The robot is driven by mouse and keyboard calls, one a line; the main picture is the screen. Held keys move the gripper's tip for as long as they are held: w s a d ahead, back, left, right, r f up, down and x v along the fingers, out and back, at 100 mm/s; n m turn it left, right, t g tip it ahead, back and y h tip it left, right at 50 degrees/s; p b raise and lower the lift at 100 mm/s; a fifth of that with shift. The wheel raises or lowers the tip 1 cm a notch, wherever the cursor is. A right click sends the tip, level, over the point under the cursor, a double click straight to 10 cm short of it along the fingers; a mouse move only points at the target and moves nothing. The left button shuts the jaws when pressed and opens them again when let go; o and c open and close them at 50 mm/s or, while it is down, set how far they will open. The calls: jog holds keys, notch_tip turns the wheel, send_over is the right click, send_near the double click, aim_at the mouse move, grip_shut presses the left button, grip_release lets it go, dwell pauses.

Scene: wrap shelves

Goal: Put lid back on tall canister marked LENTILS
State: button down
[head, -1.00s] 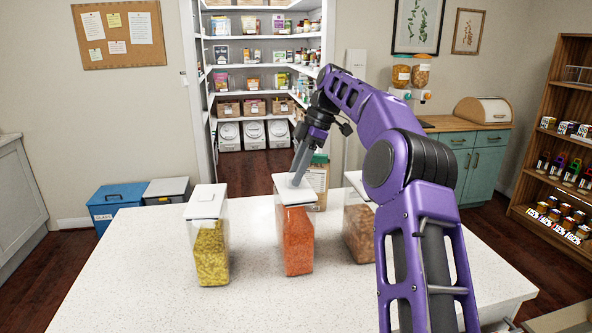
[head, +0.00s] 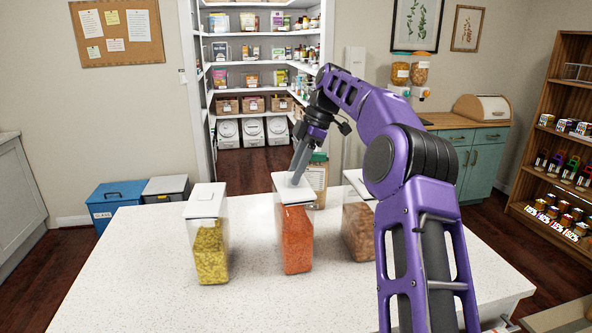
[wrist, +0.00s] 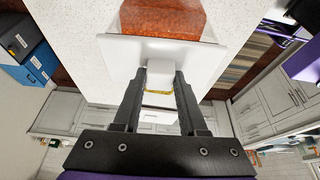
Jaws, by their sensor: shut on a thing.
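A tall clear canister (head: 297,245) of orange-red lentils stands upright in the middle of the white counter. No marking on it is readable from here. Its white square lid (head: 287,194) lies over its mouth; I cannot tell whether it is fully pressed down. My gripper (head: 296,177) reaches down from the upper right and is shut on the lid's raised knob. In the wrist view, the two dark fingers (wrist: 160,88) hold the pale knob from both sides, with the lid (wrist: 115,58) and the orange contents beyond.
A lidded canister of yellow-green contents (head: 211,250) stands to the left, and a canister of brown contents (head: 359,232) to the right, partly behind my arm. A labelled container (head: 318,180) stands behind. The counter's (head: 120,275) left and front are clear.

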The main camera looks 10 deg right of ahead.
jog(key=shift+f, duration=0.65)
dwell(0.8)
grip_release()
dwell(0.5)
jog(key=shift+r, duration=3.5)
